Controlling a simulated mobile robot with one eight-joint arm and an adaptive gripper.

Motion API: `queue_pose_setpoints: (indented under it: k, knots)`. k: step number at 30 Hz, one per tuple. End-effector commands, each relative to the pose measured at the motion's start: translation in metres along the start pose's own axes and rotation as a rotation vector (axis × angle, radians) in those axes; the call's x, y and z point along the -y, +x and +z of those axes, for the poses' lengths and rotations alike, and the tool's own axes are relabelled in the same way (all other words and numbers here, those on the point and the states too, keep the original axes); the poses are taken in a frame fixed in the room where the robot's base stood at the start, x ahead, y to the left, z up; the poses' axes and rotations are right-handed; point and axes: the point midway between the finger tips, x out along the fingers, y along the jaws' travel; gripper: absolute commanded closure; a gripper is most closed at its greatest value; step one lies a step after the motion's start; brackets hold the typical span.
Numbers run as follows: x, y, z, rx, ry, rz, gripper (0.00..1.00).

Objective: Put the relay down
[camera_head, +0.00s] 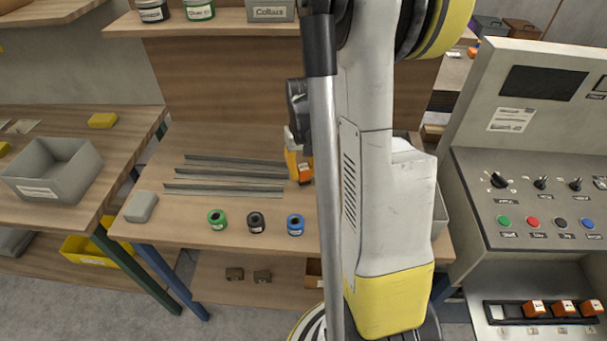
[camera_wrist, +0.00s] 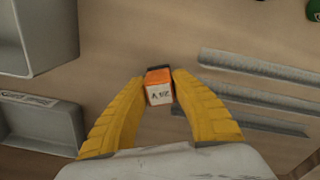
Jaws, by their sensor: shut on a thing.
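The relay (camera_wrist: 158,93) is a small orange block with a white, lettered face and a dark end. It sits between the two yellow fingers of my gripper (camera_wrist: 159,82), which is shut on it. In the head view, my gripper (camera_head: 298,160) is over the back of the wooden workbench (camera_head: 170,222), just right of the grey metal strips; my arm hides part of it. The relay's orange face (camera_head: 305,172) shows there low at the fingers. I cannot tell whether the relay touches the bench.
Several grey metal strips (camera_head: 225,188) lie left of my gripper. Green (camera_head: 217,219), black (camera_head: 256,222) and blue (camera_head: 295,225) rolls stand in front. Grey bins (camera_wrist: 40,35) are at left in the wrist view. A console (camera_head: 530,200) at right has a rack (camera_head: 508,312) with orange blocks.

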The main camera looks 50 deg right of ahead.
Motion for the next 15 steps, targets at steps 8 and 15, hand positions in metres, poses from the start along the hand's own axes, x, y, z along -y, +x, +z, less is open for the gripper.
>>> queue_pose_setpoints:
  k: [8,15]
  knots:
    - [-0.023,-0.047,0.029,0.000,0.006,0.000,1.00]
    - [-0.055,-0.078,0.071,0.000,0.005,0.000,1.00]
